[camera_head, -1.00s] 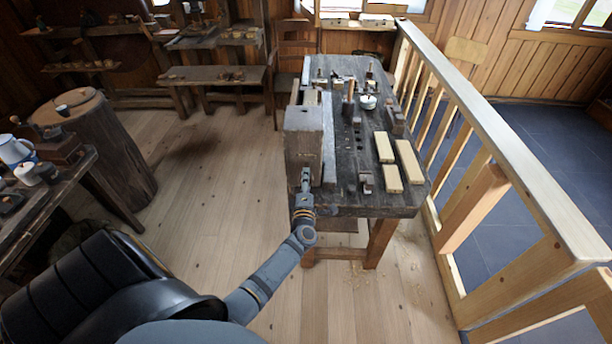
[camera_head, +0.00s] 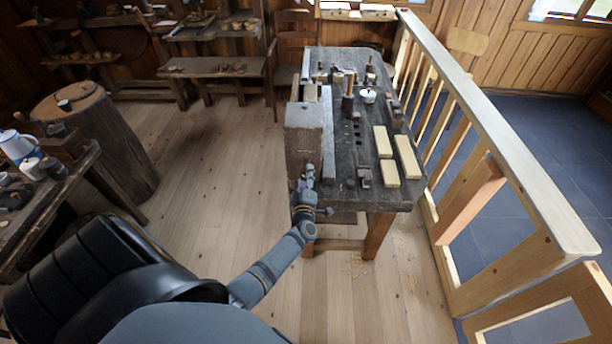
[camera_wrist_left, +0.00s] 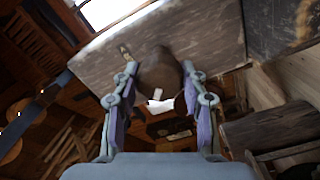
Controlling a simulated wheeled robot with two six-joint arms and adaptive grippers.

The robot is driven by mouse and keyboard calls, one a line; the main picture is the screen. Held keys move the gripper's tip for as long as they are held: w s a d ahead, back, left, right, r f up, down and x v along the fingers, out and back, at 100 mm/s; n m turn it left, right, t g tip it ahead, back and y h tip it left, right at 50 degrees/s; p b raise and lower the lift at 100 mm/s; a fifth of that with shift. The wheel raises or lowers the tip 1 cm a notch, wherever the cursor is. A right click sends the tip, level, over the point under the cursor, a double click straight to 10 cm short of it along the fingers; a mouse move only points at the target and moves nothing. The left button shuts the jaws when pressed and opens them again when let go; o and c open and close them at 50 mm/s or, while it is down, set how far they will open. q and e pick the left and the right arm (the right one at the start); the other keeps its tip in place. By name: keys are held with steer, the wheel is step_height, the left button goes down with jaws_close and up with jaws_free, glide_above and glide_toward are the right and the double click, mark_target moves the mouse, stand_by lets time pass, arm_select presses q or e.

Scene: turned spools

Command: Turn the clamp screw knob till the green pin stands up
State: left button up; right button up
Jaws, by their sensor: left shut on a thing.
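The clamp screw knob (camera_wrist_left: 160,72) is a brown, rounded piece on the end of the wooden block in the left wrist view. My left gripper (camera_wrist_left: 160,80) is shut on it, one finger on each side. In the head view my left gripper (camera_head: 308,173) is at the near end of the block (camera_head: 303,142), and the knob is hard to make out there. A small olive-yellow piece (camera_wrist_left: 125,52) shows beside the knob in the left wrist view; I cannot tell whether it is the green pin or how it stands. My right gripper is not in view.
The dark workbench (camera_head: 350,210) carries several pale wood blocks (camera_head: 408,157), upright tools and a small white-topped pot (camera_head: 367,96). A wooden railing (camera_head: 500,130) runs along its right side. A side table (camera_head: 75,175) stands at left. The floor between them is clear.

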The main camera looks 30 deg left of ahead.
arm_select(q)
steer(key=shift+s+d+f, duration=0.15)
steer(key=shift+s+f, duration=0.05)
steer(key=shift+f, duration=0.25)
steer(key=o, duration=1)
steer(key=shift+o, duration=0.7)
steer(key=shift+r, duration=0.35)
steer(key=v, duration=1.2)
steer(key=shift+s, duration=0.1)
